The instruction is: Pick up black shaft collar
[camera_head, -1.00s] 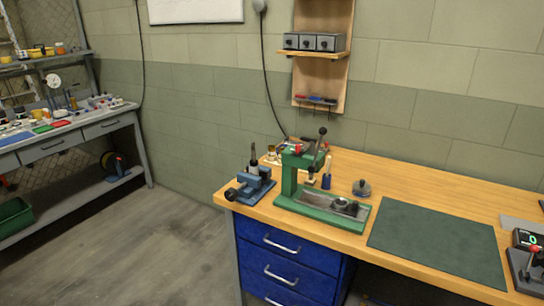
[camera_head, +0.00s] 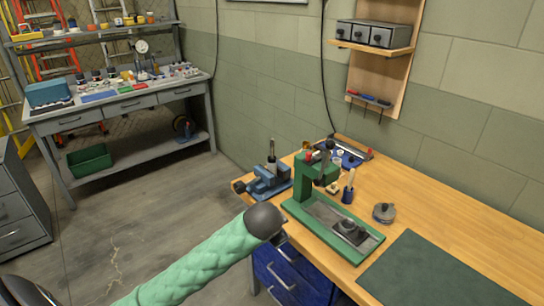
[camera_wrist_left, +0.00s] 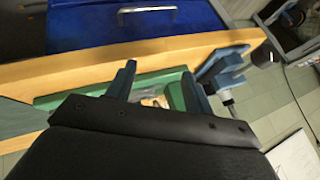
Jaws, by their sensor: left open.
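A small dark round part (camera_head: 348,227) sits on the base of the green press (camera_head: 316,205) in the head view; it is too small to tell whether it is the black shaft collar. My left arm, in a mint sleeve, reaches in from below, its dark wrist at the bench's left front corner. My left gripper (camera_wrist_left: 159,72) is open in the wrist view, its two blue-grey fingers apart with nothing held. Part of the green press (camera_wrist_left: 75,92) shows behind the fingers. My right gripper is not in view.
The wooden bench (camera_head: 440,205) carries a blue vise (camera_head: 265,183) at its left end, a grey round lidded piece (camera_head: 383,212) and a dark green mat (camera_head: 430,275). Blue drawers (camera_head: 290,275) are below.

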